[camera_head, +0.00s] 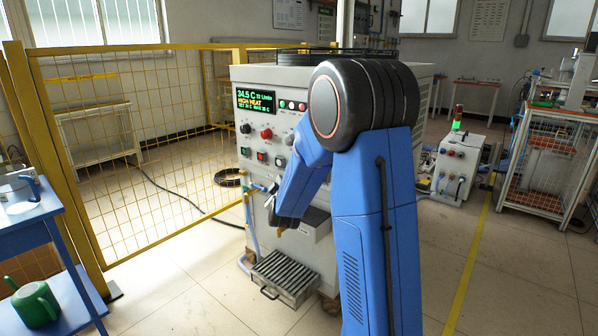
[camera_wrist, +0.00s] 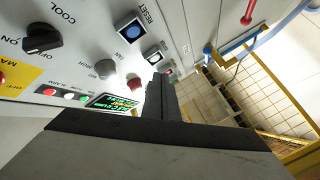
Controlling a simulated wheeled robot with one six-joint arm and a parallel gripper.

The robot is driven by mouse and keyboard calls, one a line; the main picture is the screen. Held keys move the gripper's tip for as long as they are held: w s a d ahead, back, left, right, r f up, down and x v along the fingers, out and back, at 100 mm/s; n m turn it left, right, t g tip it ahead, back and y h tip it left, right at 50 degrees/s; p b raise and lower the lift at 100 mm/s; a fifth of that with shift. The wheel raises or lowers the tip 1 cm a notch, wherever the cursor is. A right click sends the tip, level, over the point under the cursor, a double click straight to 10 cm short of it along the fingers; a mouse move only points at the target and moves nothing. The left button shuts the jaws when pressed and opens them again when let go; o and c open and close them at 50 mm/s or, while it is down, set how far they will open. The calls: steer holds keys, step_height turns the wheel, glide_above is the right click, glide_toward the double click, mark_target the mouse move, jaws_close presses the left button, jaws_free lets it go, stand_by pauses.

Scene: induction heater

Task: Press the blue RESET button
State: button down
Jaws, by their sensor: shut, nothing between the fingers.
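The blue RESET button (camera_wrist: 130,29) is a lit square in a dark frame on the pale control panel, near the top of the wrist view. The word RESET is printed beside it. My gripper (camera_wrist: 160,82) is shut and empty, its dark fingers pointing toward the panel. In the wrist view the fingertips appear below and right of the button, apart from it. In the head view my arm covers part of the heater cabinet (camera_head: 300,85), and I cannot make out the RESET button there.
A black COOL knob (camera_wrist: 42,38), a grey knob (camera_wrist: 105,68) and a red knob (camera_wrist: 134,83) sit around the button. A display (camera_head: 256,100) is on the cabinet. A yellow mesh fence (camera_head: 150,150) stands left. A slatted tray (camera_head: 285,277) sits low at the cabinet's front.

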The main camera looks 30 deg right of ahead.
steer(key=w+d, duration=0.3)
steer(key=d, duration=0.5)
steer(key=shift+w+d, duration=0.25)
steer(key=shift+d, duration=0.55)
stand_by(3.1)
steer(key=shift+a, duration=0.1)
steer(key=shift+s+a, duration=0.35)
steer(key=shift+a, duration=0.35)
steer(key=shift+s+a, duration=0.3)
steer(key=shift+a, duration=0.5)
steer(key=shift+s+a, duration=0.25)
steer(key=shift+a, duration=0.55)
steer(key=shift+s+a, duration=0.3)
steer(key=shift+a, duration=0.5)
steer(key=s+a, duration=0.3)
steer(key=a, duration=0.7)
steer(key=shift+s+a, duration=0.15)
steer(key=shift+s, duration=0.2)
